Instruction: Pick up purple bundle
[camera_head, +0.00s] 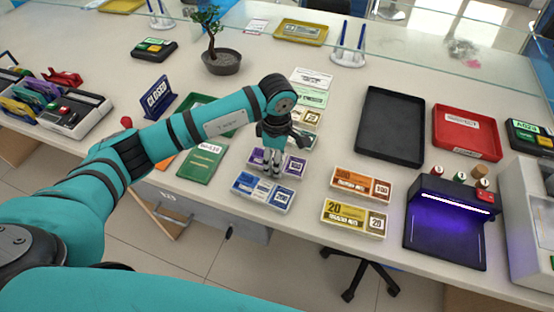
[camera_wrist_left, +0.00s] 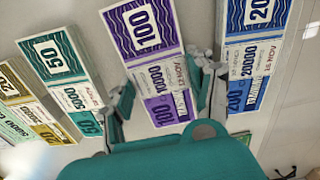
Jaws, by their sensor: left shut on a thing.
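The purple bundle (camera_head: 292,164), marked 100, lies on the counter between a teal bundle and a blue bundle. My left gripper (camera_head: 272,165) is over it from above, with its fingers hiding the bundle's middle. In the left wrist view the purple bundle (camera_wrist_left: 145,40) runs between the two fingers of my left gripper (camera_wrist_left: 160,90), which are shut on its sides. The bundle appears to be at counter level; I cannot tell whether it is lifted. My right gripper is not in view.
The blue bundle (camera_head: 263,192) is close in front, and the teal bundle (camera_wrist_left: 58,58) is on the other side. Orange (camera_head: 362,184) and yellow (camera_head: 354,217) bundles lie to the right. A black tray (camera_head: 392,125) and a purple-lit device (camera_head: 447,222) stand farther right.

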